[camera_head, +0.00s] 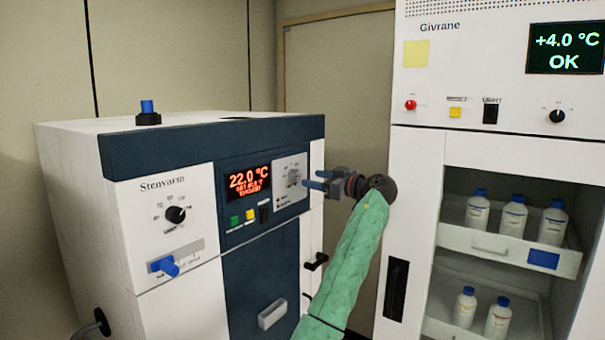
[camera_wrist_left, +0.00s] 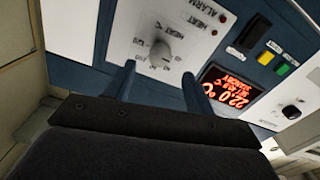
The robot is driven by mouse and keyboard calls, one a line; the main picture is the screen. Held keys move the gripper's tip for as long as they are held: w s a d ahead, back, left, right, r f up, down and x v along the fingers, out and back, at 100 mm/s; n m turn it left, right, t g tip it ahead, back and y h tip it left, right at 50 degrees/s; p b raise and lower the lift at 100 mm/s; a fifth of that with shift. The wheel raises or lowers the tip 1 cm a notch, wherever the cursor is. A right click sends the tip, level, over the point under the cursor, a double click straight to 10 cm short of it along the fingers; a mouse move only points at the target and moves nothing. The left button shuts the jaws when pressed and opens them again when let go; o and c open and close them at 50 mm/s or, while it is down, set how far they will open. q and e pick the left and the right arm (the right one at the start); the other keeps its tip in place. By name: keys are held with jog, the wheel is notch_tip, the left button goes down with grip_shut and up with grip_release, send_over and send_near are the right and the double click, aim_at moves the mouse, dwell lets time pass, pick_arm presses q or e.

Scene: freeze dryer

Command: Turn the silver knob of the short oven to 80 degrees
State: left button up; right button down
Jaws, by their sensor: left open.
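The short oven (camera_head: 270,145) is a white and dark-blue cabinet at the left. Its silver knob (camera_head: 293,177) sits on a pale dial plate right of the red display (camera_head: 248,182), which reads 22.0 °C. My left gripper (camera_head: 313,180) is just right of the knob, open, with its blue fingers pointing toward the panel. In the left wrist view the silver knob (camera_wrist_left: 160,52) lies ahead of and between the two blue fingertips (camera_wrist_left: 159,72), with no clear contact. The dial markings are too small to read surely. My right gripper is not in view.
A black knob (camera_head: 176,214) and a blue valve handle (camera_head: 165,266) are on the oven's left panel. Green and yellow buttons (camera_head: 250,214) and a black switch are under the display. A tall white refrigerator (camera_head: 420,155) with bottles stands at the right, close to my left wrist.

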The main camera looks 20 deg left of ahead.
aim_at(299, 176)
pick_arm(q)
jog(key=p+x, duration=0.2)
jog(key=x, duration=0.1)
jog(key=shift+a+r, duration=0.2)
jog(key=shift+a, duration=0.1)
jog(key=shift+w+a+f+p, duration=0.25)
jog(key=shift+w+a+p, duration=0.15)
jog(key=shift+a, duration=0.3)
jog(key=shift+c, duration=0.4)
jog(key=c, duration=0.9)
